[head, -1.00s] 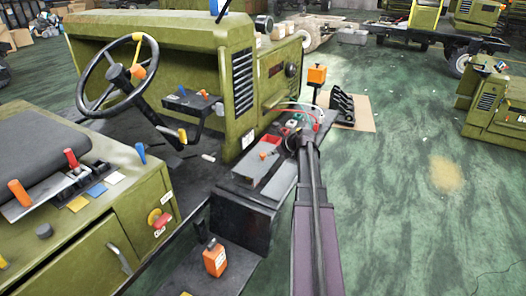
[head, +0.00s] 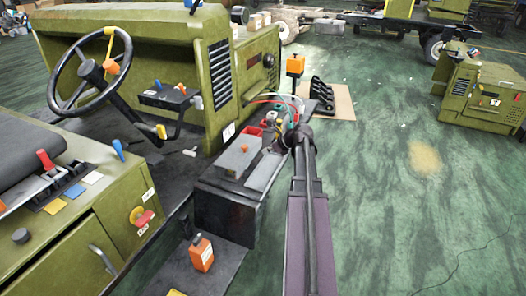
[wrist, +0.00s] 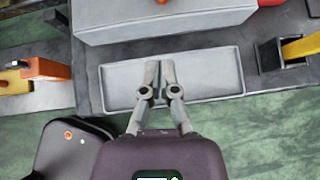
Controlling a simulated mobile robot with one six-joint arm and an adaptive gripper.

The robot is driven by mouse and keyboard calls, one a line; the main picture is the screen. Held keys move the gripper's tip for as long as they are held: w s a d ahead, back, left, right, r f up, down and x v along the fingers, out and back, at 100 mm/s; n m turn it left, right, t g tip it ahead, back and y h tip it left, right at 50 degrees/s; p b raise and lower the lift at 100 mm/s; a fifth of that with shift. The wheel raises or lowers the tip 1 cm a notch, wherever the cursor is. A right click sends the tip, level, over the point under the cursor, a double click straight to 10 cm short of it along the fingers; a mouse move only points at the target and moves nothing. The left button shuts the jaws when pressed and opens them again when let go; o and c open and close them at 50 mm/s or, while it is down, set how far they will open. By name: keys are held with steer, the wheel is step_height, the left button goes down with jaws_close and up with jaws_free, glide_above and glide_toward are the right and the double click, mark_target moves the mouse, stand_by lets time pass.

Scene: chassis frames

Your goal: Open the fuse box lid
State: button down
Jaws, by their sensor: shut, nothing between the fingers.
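The fuse box appears to be the grey box (head: 238,158) with a small orange knob on top, on the dark ledge at the vehicle's side. Its lid looks closed. In the wrist view the grey box (wrist: 165,22) fills the top, with a bit of orange at the upper edge. My gripper (wrist: 157,68) is shut and empty, its fingertips over a shallow grey tray (wrist: 222,72) in front of the box, apart from the box. In the head view my gripper's fingers are mostly hidden by the wrist.
An orange-topped post (head: 295,66) and a black rack (head: 322,92) stand beyond the ledge. Red containers and wires crowd the ledge's far end. An orange device (head: 201,254) stands on the lower step. The steering wheel (head: 90,70) is at left.

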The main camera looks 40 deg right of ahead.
mark_target(246, 150)
steer(key=shift+w+d+f+t+y+b, duration=0.1)
steer(key=shift+f+t+y+b, duration=0.25)
steer(key=shift+f+b, duration=0.65)
steer(key=shift+w+d+f+t+y+b, duration=0.1)
steer(key=shift+f+t+y+b, duration=0.3)
steer(key=shift+b, duration=1.2)
steer(key=b, duration=0.2)
steer(key=f+n+t+y+b, duration=0.1)
steer(key=b, duration=0.1)
steer(key=shift+d+f+t+y+b, duration=0.2)
steer(key=shift+f+t+y+b, duration=0.05)
steer(key=shift+b, duration=0.05)
steer(key=t+y+b, duration=0.1)
steer(key=b, duration=0.2)
steer(key=d+f+n+t+y+b, duration=0.1)
steer(key=b, duration=0.2)
steer(key=shift+s+d+f, duration=0.1)
steer(key=shift+s+d, duration=0.2)
steer(key=shift+s, duration=0.1)
steer(key=shift+s+d+t+y+b, duration=0.35)
steer(key=shift+t+b, duration=0.35)
steer(key=shift+b, duration=0.25)
steer(key=shift+s+d+n+y+b, duration=0.15)
steer(key=shift+d+n+y+b, duration=0.1)
steer(key=shift+n+b, duration=0.15)
steer(key=shift+r, duration=0.2)
steer(key=shift+t, duration=0.3)
steer(key=shift+p+x, duration=0.4)
steer(key=shift+x, duration=4.6)
steer(key=shift+f, duration=0.1)
